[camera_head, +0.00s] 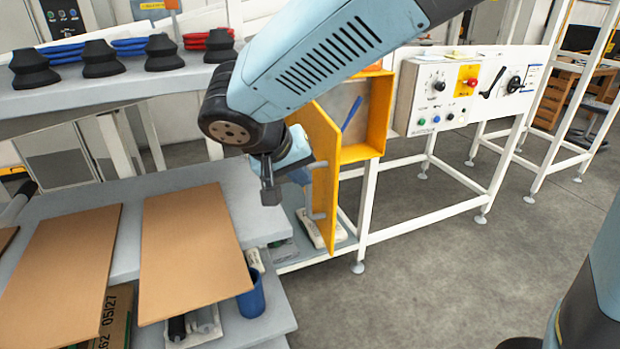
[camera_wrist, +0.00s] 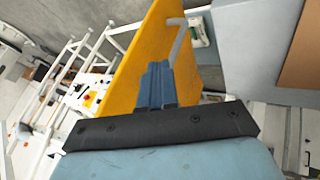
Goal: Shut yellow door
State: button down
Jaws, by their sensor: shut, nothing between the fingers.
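The yellow door (camera_head: 326,150) stands open, swung out from the left side of a yellow cabinet (camera_head: 377,112). Its grey handle (camera_head: 319,190) is on the face toward my arm. In the wrist view the door (camera_wrist: 143,62) rises beyond my fingers, and the bent handle (camera_wrist: 177,42) shows just above them. My gripper (camera_head: 301,175) is shut and empty, at the handle side of the door; in the wrist view its blue fingers (camera_wrist: 157,84) are side by side. I cannot tell whether they touch the door.
A grey workbench (camera_head: 265,210) with brown boards (camera_head: 190,250) is at the left. Black suction cups (camera_head: 100,58) stand on the shelf above. A control panel (camera_head: 458,95) is right of the cabinet. The floor (camera_head: 430,280) in front is clear.

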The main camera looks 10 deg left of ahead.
send_near(327, 200)
notch_tip(327, 200, down, 3)
jog(key=w, duration=0.2)
jog(key=shift+w+d+f, duration=0.35)
jog(key=shift+d+f, duration=0.05)
jog(key=shift+d, duration=0.2)
